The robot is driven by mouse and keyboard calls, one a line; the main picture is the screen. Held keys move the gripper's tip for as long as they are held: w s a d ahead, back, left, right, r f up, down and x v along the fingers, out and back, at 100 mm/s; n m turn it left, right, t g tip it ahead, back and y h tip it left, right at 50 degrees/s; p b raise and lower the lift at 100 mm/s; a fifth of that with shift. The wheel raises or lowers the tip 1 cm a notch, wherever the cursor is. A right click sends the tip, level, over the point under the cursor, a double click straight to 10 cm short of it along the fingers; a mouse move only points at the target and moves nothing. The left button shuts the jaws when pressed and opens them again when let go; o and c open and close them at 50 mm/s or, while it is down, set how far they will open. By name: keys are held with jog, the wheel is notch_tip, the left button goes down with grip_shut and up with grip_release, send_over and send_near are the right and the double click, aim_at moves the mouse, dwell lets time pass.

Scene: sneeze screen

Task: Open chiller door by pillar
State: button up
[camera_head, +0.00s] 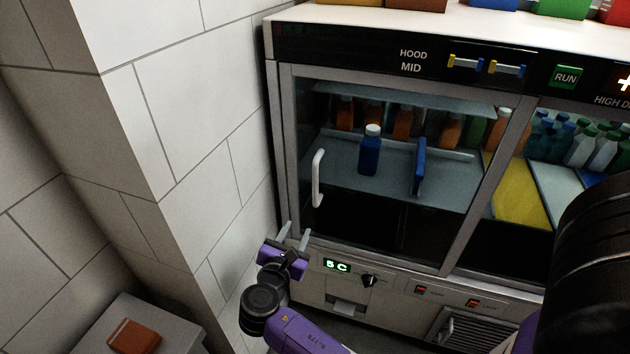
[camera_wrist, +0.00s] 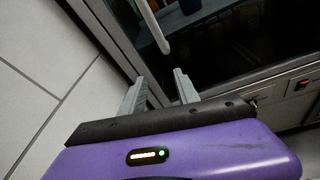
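The chiller door by the pillar is a glass door (camera_head: 345,215) in a grey frame, and it looks closed. Its white vertical handle (camera_head: 318,178) is on the door's left side; its lower part shows in the wrist view (camera_wrist: 153,25). The tiled pillar (camera_head: 180,110) stands just left of the chiller. My gripper (camera_head: 294,238) is at the door's lower left corner, below and left of the handle and apart from it. In the wrist view my gripper (camera_wrist: 160,88) has its two grey fingers spread with nothing between them, the handle lying beyond their tips.
Behind the glass are a blue bottle (camera_head: 370,152), a blue panel (camera_head: 418,165) and several orange bottles. A control panel with a green display (camera_head: 337,266) and a knob is below the door. A grey box with a brown block (camera_head: 134,336) stands at lower left.

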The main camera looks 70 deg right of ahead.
aim_at(314, 179)
jog(key=d+r+g+h, duration=0.3)
jog(key=d+r+g, duration=0.15)
jog(key=r, duration=0.45)
jog(key=shift+s+d+r, duration=0.1)
jog(key=shift+d+r, duration=0.05)
jog(key=shift+d, duration=3.75)
grip_shut()
